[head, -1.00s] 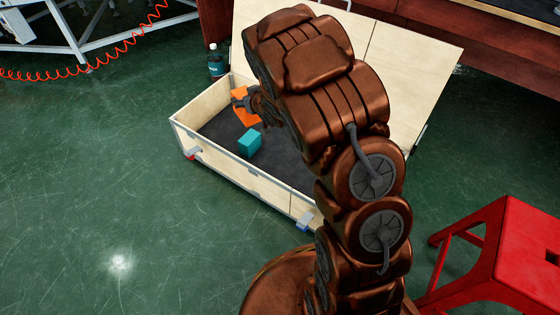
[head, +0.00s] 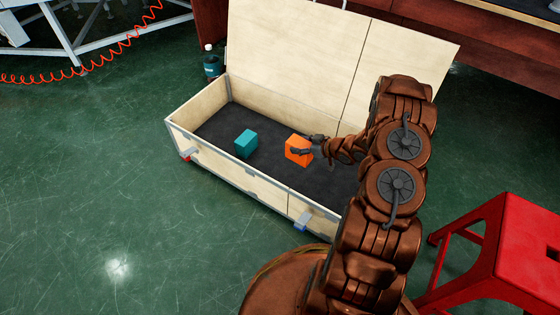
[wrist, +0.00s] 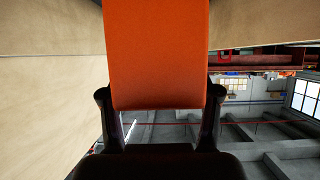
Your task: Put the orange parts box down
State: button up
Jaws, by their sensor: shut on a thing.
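The orange parts box (head: 297,151) is between the fingers of my gripper (head: 310,148), which is shut on it. In the head view it shows inside the open wooden crate (head: 240,178), over the dark floor of the crate and right of a teal box. I cannot tell whether its underside touches the crate floor. In the wrist view the orange parts box (wrist: 157,55) fills the top middle, with a dark finger of my gripper (wrist: 160,100) on each side.
The teal box (head: 246,143) stands on the crate floor to the left. The crate's raised lid (head: 330,60) is behind. A dark bottle (head: 212,64) stands outside the crate's left corner. A red stool (head: 510,250) is at the right. Crate floor between the boxes is bare.

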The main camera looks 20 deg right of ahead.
aim_at(311, 155)
jog(key=s+f, duration=0.1)
jog(key=s+d+f, duration=0.2)
jog(key=shift+s, duration=0.3)
jog(key=shift+s+f, duration=0.15)
jog(key=shift+f, duration=0.15)
jog(key=shift+f+b, duration=1.75)
jog(key=shift+f, duration=3)
jog(key=o, duration=1.4)
jog(key=shift+f, duration=0.1)
jog(key=shift+o, duration=0.2)
